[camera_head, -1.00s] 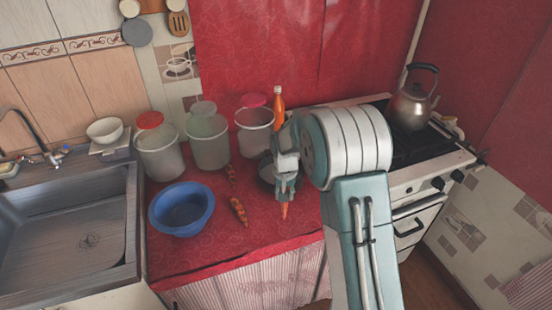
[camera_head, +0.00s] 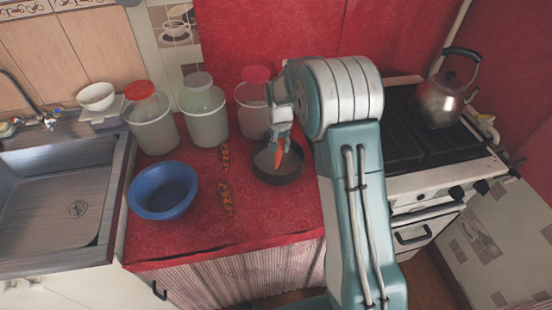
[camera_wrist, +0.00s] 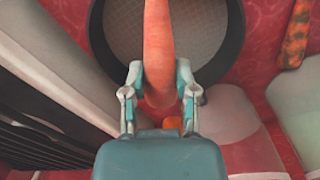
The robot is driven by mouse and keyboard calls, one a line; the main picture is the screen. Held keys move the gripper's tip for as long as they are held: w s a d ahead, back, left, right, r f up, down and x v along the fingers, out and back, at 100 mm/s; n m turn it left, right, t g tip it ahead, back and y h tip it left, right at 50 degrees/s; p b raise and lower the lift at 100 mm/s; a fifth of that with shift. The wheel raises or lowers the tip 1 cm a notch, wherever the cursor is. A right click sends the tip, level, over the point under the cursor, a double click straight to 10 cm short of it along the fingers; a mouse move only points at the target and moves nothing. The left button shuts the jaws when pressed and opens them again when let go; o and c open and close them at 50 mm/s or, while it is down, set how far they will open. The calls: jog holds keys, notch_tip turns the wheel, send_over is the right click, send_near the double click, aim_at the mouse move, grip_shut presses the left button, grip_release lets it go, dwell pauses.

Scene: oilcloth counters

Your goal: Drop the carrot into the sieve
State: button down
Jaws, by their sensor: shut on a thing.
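My gripper (camera_head: 281,133) is shut on the orange carrot (camera_head: 279,153). In the head view the carrot hangs point down over the dark round sieve (camera_head: 278,178). In the wrist view the carrot (camera_wrist: 158,45) sits between the two fingers of my gripper (camera_wrist: 160,85), with the round mesh of the sieve (camera_wrist: 205,35) behind it. The sieve stands on the red counter, and its dark rim shows around the mesh. I cannot tell whether the carrot's tip touches the mesh.
A blue bowl (camera_head: 163,190) and two mottled orange items (camera_head: 226,197) lie left of the sieve. Several lidded containers (camera_head: 203,108) stand behind. A stove (camera_head: 405,150) with a kettle (camera_head: 440,100) is at right, a sink (camera_head: 60,200) at left. The front of the red counter (camera_head: 270,222) is clear.

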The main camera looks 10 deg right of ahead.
aim_at(285, 164)
jog(key=shift+d+f, duration=0.55)
jog(key=shift+f, duration=0.2)
jog(key=shift+d+f, duration=0.55)
jog(key=shift+f, duration=0.2)
jog(key=shift+a, duration=0.55)
jog(key=c, duration=0.6)
grip_release()
jog(key=shift+a, duration=0.15)
jog(key=o, duration=0.3)
jog(key=shift+d, duration=0.5)
notch_tip(285, 164, up, 12)
